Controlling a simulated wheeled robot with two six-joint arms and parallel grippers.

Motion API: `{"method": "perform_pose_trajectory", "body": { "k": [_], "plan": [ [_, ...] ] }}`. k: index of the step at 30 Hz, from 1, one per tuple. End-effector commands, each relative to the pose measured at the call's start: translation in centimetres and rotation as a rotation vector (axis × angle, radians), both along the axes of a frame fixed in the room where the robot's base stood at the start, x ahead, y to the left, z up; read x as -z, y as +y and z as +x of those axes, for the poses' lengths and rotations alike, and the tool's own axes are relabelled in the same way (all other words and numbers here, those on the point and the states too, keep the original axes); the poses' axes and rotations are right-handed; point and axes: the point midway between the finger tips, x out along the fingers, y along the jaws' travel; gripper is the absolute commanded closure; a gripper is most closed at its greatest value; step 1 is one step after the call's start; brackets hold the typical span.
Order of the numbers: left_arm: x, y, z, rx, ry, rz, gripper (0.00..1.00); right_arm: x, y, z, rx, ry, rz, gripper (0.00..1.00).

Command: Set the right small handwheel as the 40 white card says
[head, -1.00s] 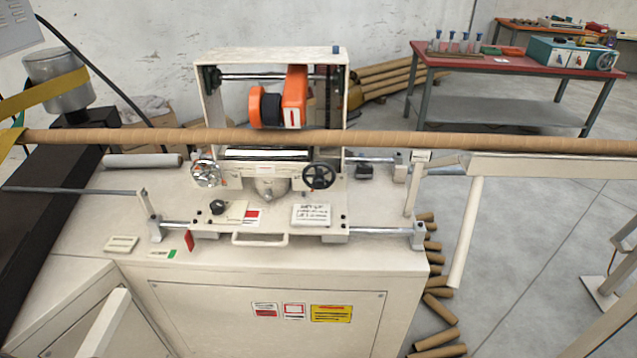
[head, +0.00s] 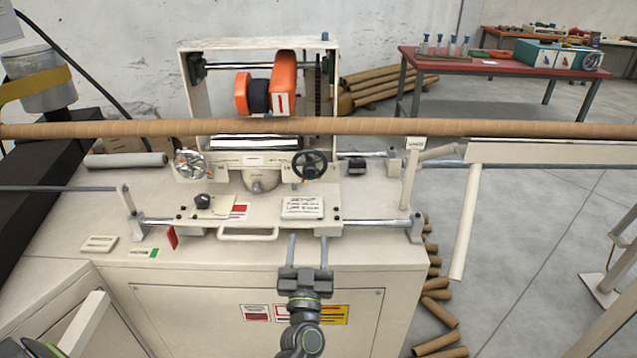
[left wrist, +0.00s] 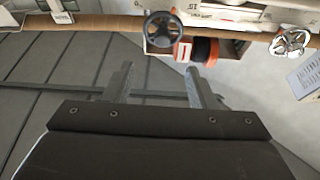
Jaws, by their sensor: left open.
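The right small handwheel (head: 309,165) is black with spokes, on the front of the machine's carriage in the head view. It also shows in the left wrist view (left wrist: 168,36), past the fingertips. A white card (head: 303,207) with handwritten lines lies on the carriage ledge below it; the writing is too small to read surely. My left gripper (head: 308,240) is open and empty in front of the carriage edge, below the card and apart from the handwheel. Its two fingers (left wrist: 158,70) stand apart in the left wrist view. My right gripper is not in view.
A silver handwheel (head: 190,165) sits left on the same carriage, with a black knob (head: 202,201) below. A long cardboard tube (head: 400,127) crosses above the handwheels. A front handle (head: 248,235) sticks out left of my gripper. Cardboard tubes (head: 437,312) lie on the floor.

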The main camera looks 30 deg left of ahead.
Motion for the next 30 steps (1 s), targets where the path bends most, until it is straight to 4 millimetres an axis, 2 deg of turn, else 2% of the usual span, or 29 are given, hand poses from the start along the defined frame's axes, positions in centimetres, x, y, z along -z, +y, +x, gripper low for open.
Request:
{"method": "perform_pose_trajectory", "body": {
  "k": [4,8,18,24,30],
  "plan": [
    [-1.6,0.4,0.2,-0.021,-0.034,-0.002,0.49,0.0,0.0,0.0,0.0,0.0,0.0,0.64],
    [-2.4,1.0,1.5,-0.02,-0.035,0.0,0.49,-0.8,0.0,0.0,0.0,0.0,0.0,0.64],
    [-5.1,3.8,7.5,-0.02,-0.032,0.001,0.49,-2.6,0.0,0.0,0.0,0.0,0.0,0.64],
    [-6.5,5.5,11.1,-0.02,-0.032,0.002,0.49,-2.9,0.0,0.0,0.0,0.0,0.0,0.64],
    [-7.5,6.6,13.5,-0.02,-0.03,-0.001,0.49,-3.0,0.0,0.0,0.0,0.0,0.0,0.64]
  ]
}}
